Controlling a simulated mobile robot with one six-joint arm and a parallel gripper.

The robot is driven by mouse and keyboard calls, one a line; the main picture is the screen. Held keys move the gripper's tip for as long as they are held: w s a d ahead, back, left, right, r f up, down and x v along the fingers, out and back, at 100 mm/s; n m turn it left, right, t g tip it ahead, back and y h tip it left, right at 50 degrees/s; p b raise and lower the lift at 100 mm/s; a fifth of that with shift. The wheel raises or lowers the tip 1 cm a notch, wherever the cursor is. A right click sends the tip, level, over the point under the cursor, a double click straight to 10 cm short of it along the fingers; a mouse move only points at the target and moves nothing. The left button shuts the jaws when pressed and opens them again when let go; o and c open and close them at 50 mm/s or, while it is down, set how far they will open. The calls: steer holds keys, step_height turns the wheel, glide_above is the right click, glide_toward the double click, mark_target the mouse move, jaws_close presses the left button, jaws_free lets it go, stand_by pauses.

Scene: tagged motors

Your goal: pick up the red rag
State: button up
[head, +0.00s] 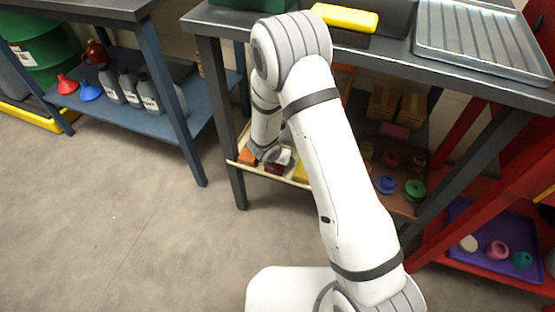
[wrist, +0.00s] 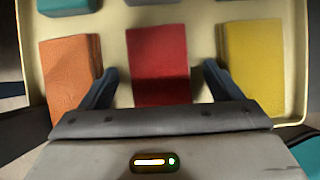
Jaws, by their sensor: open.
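The red rag (wrist: 158,65) is a folded dark red block in a cream tray (wrist: 120,18). It lies in the middle of the wrist view, between an orange rag (wrist: 70,75) on the left and a yellow rag (wrist: 254,65) on the right. My gripper (wrist: 158,80) is open, with one dark finger on each side of the red rag's near part. I cannot tell whether the fingers touch it. In the head view the red rag (head: 276,168) shows only in part beside my gripper, and my arm hides much of the tray (head: 240,166).
Teal and grey rags (wrist: 152,2) lie in the tray's far row. The tray sits under a dark workbench (head: 375,55), whose top is above my gripper. A bench leg (head: 235,150) stands left of the tray. The floor (head: 120,220) at left is clear.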

steer(key=shift+c, duration=0.3)
steer(key=c, duration=1)
steer(key=shift+r, duration=0.1)
step_height(320, 180, up, 10)
steer(key=p, duration=0.6)
steer(key=shift+r, duration=0.2)
steer(key=o, duration=0.4)
steer(key=c, duration=0.3)
